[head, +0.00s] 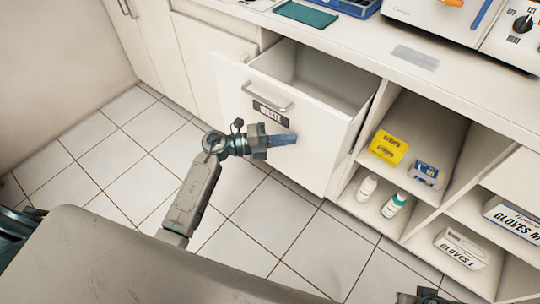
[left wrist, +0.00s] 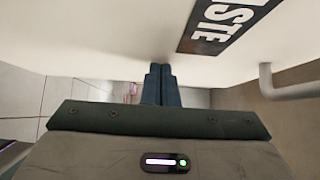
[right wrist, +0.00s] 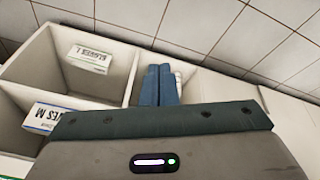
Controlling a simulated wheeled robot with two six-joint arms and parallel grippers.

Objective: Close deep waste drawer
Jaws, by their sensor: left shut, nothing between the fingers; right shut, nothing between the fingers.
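The deep waste drawer (head: 238,92) stands pulled out from the white cabinet, its inside empty where it shows. Its front carries a bar handle (head: 266,97) and a black WASTE label (head: 270,112). The label also shows in the left wrist view (left wrist: 225,22), with the handle (left wrist: 292,90) to its right. My left gripper (head: 294,138) is shut and empty, its fingertips at the drawer front below the label; whether they touch it I cannot tell. My right gripper (right wrist: 160,70) is shut and empty, pointing near the open shelves. Only part of it shows at the bottom of the head view.
Open shelves right of the drawer hold a yellow box (head: 388,147), a blue box (head: 426,174), two bottles and glove boxes (head: 462,248). The worktop above bears a green mat (head: 305,14) and equipment. Tiled floor (head: 110,150) left of the drawer is clear.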

